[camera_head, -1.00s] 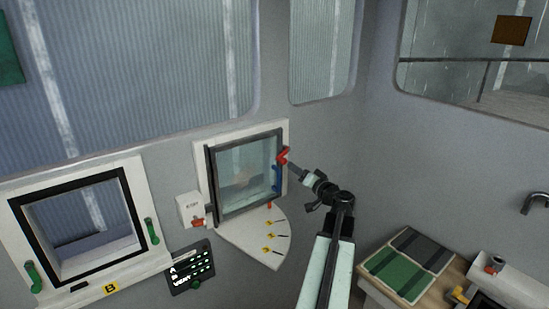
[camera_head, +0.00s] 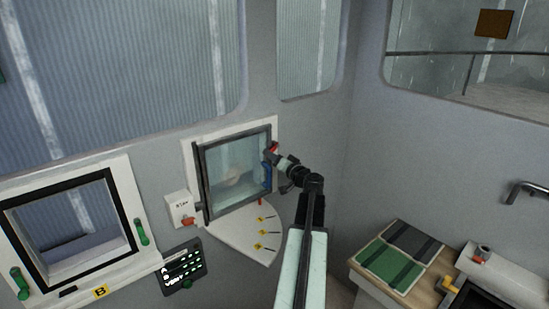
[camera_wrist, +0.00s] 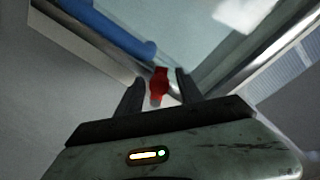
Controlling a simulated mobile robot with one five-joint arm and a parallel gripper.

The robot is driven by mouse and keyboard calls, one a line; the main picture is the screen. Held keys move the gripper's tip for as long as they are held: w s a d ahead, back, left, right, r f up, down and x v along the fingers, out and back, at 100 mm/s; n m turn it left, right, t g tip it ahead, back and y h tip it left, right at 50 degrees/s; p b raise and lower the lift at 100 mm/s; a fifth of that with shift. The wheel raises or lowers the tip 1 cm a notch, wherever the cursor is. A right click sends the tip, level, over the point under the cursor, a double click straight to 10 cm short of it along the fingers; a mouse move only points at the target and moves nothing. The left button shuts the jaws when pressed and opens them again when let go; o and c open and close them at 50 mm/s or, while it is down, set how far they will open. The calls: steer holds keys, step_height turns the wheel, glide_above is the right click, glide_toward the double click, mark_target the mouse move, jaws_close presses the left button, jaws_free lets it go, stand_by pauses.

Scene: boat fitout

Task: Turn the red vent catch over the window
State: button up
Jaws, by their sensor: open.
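The red vent catch (camera_head: 274,147) sits at the upper right corner of the small dark-framed window (camera_head: 236,172). It also shows in the wrist view, where the red catch (camera_wrist: 158,86) lies between the two dark fingers. My gripper (camera_wrist: 160,88) is open, with one finger on each side of the catch and a visible gap to each. In the head view my gripper (camera_head: 277,157) covers part of the catch. A blue handle (camera_head: 266,176) is on the window's right edge, below the catch; it also shows in the wrist view (camera_wrist: 115,30).
A white fan-shaped plate (camera_head: 238,236) with yellow marks lies below the window. A white box with a red lever (camera_head: 181,209) is at its left. A second window with green handles (camera_head: 142,232) and a dark panel (camera_head: 182,268) are further left. Folded cloths (camera_head: 399,257) lie at right.

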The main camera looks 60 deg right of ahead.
jaws_close()
steer(key=shift+a+r+m+p, duration=0.15)
steer(key=shift+r+m+p, duration=0.6)
steer(key=shift+m+p, duration=0.25)
steer(key=shift+r+m+y+p, duration=0.15)
steer(key=shift+r+m+p, duration=0.15)
steer(key=shift+m, duration=0.3)
steer(key=shift+r+m+y+p, duration=0.15)
steer(key=shift+m+p, duration=0.2)
steer(key=shift+m, duration=0.25)
steer(key=shift+a+m, duration=0.1)
steer(key=shift+m, duration=0.4)
jaws_free()
